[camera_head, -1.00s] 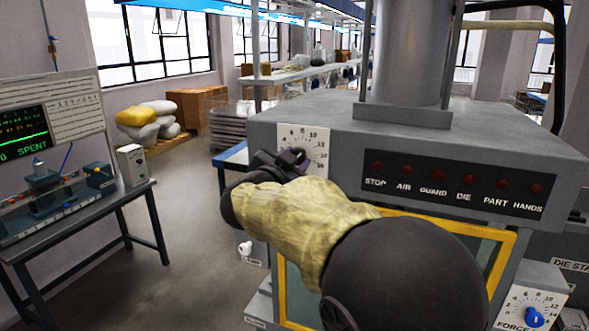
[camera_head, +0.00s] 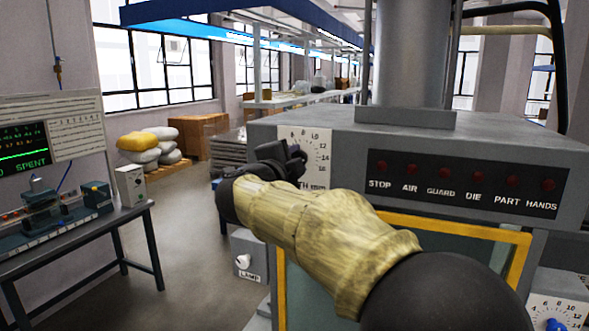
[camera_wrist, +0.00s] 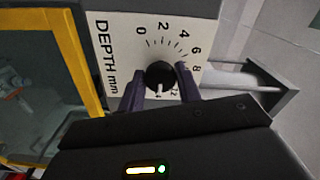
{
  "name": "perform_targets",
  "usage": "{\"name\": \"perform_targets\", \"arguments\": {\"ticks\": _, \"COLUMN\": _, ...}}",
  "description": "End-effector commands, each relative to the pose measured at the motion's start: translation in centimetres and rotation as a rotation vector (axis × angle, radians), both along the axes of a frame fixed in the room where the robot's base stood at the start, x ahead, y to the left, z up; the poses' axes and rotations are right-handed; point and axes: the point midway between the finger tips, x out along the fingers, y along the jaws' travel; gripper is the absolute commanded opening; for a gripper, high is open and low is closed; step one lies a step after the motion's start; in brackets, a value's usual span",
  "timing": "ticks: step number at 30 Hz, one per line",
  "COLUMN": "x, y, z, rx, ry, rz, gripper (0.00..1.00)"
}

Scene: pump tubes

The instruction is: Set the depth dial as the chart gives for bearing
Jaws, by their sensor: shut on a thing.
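The depth dial (camera_head: 318,148) is a white plate with black numbers on the front of the grey press, labelled DEPTH mm in the wrist view (camera_wrist: 120,35). Its dark round knob (camera_wrist: 160,74) sits between the two purple fingers of my gripper (camera_wrist: 163,84), which is shut on it. A small light mark shows low on the knob, but the exact setting cannot be read. In the head view my gripper (camera_head: 296,154) covers the knob and part of the scale. A pale board with small writing (camera_head: 77,125) stands at the left; its text is too small to read.
A black panel with red lamps (camera_head: 461,184) is right of the dial. A yellow-framed window (camera_head: 455,227) is below it. A force dial with a blue knob (camera_head: 557,324) is at lower right. A lamp switch box (camera_head: 247,258) and a bench (camera_head: 75,232) are to the left.

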Motion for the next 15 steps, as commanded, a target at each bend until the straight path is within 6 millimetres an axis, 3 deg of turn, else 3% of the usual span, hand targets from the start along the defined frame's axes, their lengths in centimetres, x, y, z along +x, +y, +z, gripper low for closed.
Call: {"name": "perform_targets", "arguments": {"ticks": 15, "x": 0.02, "y": -0.03, "z": -0.11, "rx": 0.032, "ry": -0.009, "rz": -0.002, "gripper": 0.11}}
